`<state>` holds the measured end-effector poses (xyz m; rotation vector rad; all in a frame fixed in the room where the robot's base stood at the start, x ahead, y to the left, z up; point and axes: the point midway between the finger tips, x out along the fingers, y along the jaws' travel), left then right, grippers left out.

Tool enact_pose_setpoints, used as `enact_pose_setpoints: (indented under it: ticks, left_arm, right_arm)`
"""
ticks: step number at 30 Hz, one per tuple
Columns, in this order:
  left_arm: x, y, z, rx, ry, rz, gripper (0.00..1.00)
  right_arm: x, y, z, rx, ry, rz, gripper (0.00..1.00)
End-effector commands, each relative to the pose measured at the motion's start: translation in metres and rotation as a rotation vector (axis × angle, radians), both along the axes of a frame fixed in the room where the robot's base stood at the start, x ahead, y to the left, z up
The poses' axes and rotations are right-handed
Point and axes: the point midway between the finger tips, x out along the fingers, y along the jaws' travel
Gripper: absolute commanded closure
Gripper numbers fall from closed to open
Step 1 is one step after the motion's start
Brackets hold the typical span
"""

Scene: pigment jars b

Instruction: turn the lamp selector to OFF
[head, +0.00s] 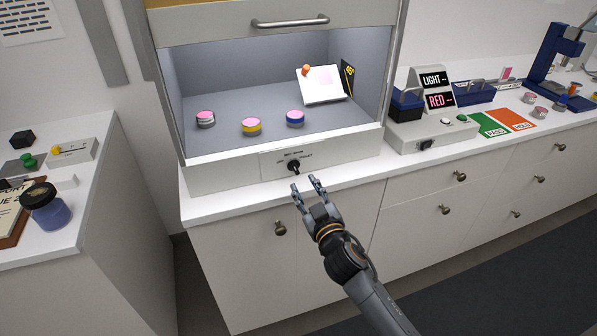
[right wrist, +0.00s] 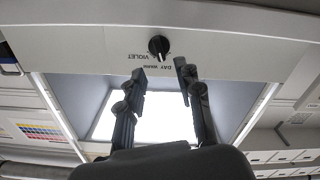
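The lamp selector (head: 295,166) is a small black knob on the white front panel below the booth opening. It also shows in the right wrist view (right wrist: 158,47), a round knob with a pale pointer mark, with the printed words VIOLET and DAY beside it. Which label it points to I cannot tell for sure. My right gripper (head: 306,184) is just in front of and below the knob, its two fingers apart and empty, not touching it. In the right wrist view its fingertips (right wrist: 160,68) stand apart near the knob. My left gripper is not in view.
Three pink-topped jars, one of them yellow-banded (head: 251,126), stand inside the booth (head: 230,98) near a tilted white board (head: 322,90). A LIGHT/RED display (head: 437,90) stands to the right. A dark-lidded blue jar (head: 46,209) is on the left counter.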

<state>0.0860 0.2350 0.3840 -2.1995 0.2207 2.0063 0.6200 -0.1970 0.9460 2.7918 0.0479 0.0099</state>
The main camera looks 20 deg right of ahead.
Motion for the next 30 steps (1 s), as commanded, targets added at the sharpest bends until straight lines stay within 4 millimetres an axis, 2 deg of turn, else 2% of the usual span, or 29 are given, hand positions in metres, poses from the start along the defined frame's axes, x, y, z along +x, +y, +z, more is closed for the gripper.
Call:
enact_pose_setpoints:
  ticks: [3, 9, 15, 23, 28, 30]
  left_arm:
    - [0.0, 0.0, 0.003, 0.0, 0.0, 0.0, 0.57]
    - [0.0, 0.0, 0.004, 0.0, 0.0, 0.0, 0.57]
    - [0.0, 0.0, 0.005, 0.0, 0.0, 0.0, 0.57]
    - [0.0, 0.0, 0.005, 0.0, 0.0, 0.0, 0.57]
    - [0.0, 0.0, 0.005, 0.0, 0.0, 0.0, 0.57]
    - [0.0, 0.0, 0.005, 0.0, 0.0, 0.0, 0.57]
  right_arm:
    - [0.025, 0.001, 0.001, 0.0, 0.0, -0.001, 0.65]
    - [0.052, 0.002, 0.0, 0.001, 0.001, -0.001, 0.65]
    - [0.063, 0.002, -0.001, 0.001, 0.001, 0.001, 0.65]
    - [0.063, 0.002, -0.001, 0.001, 0.001, 0.001, 0.65]
    - [0.063, 0.002, -0.001, 0.001, 0.001, 0.0, 1.0]
    - [0.063, 0.002, -0.001, 0.001, 0.001, 0.001, 1.0]
